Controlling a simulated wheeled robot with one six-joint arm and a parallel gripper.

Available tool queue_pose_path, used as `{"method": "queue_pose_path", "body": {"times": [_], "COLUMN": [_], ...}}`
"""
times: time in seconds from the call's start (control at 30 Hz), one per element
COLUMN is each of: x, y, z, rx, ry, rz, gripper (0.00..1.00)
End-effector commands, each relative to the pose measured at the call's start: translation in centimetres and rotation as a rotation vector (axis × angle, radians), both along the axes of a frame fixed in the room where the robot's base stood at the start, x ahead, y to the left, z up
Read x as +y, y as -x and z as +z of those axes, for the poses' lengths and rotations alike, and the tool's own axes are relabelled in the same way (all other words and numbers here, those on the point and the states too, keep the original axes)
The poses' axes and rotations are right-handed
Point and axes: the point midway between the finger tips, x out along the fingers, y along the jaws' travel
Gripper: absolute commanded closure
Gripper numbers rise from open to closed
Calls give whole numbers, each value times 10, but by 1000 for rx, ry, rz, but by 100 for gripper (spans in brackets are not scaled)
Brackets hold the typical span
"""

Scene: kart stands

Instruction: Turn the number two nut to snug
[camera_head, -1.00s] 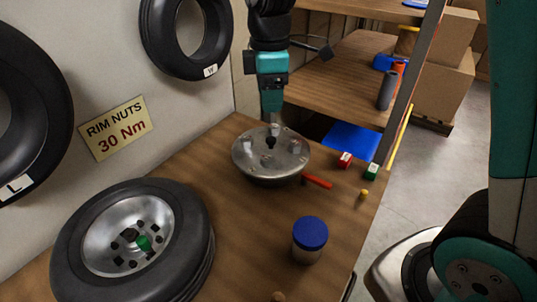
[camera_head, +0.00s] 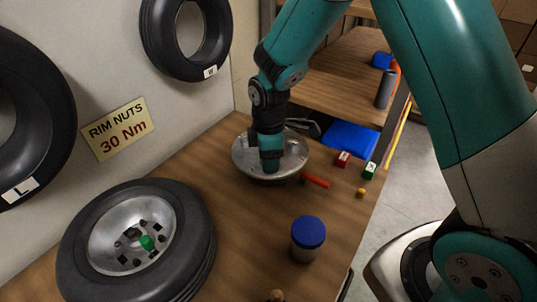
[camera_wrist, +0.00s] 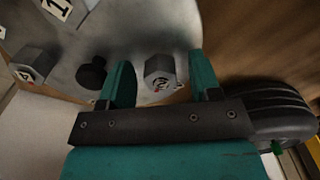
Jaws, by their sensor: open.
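The silver round hub plate (camera_head: 243,160) sits on the wooden bench, partly hidden by my arm. My gripper (camera_head: 270,166) is pointed down at it. In the wrist view the grey hex nut marked 2 (camera_wrist: 160,70) stands on the plate between the two teal fingers of my gripper (camera_wrist: 163,82). The fingers are open, one on each side of the nut; a gap shows on each side. A nut marked 1 (camera_wrist: 57,8) and another numbered nut (camera_wrist: 30,72) stand farther left. A black central knob (camera_wrist: 92,74) is beside the left finger.
A tyre on a rim (camera_head: 185,235) with a green piece lies at left front. A blue-lidded jar (camera_head: 308,235), a red-handled tool (camera_head: 316,181), and red (camera_head: 343,159) and green (camera_head: 369,170) blocks are on the bench. A sign (camera_head: 118,128) reads "RIM NUTS 30 Nm".

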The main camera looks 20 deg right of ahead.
Motion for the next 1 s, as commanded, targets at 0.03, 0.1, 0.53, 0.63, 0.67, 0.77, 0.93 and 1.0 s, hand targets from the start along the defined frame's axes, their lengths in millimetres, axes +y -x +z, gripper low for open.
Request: {"method": "queue_pose_path", "body": {"times": [0.03,0.1,0.53,0.63,0.67,0.77,0.93,1.0], "x": [0,0,0,0,0,0,0,1], "y": [0,0,0,0,0,0,1,1], "z": [-1,-1,0,0,0,0,0,0], "rx": [0,0,0,0,0,0,0,0], "ry": [0,0,0,0,0,0,0,0], "rz": [0,0,0,-6,-10,-31,-112,-160], "gripper": [43,43,92,92,92,92,92,92]}}
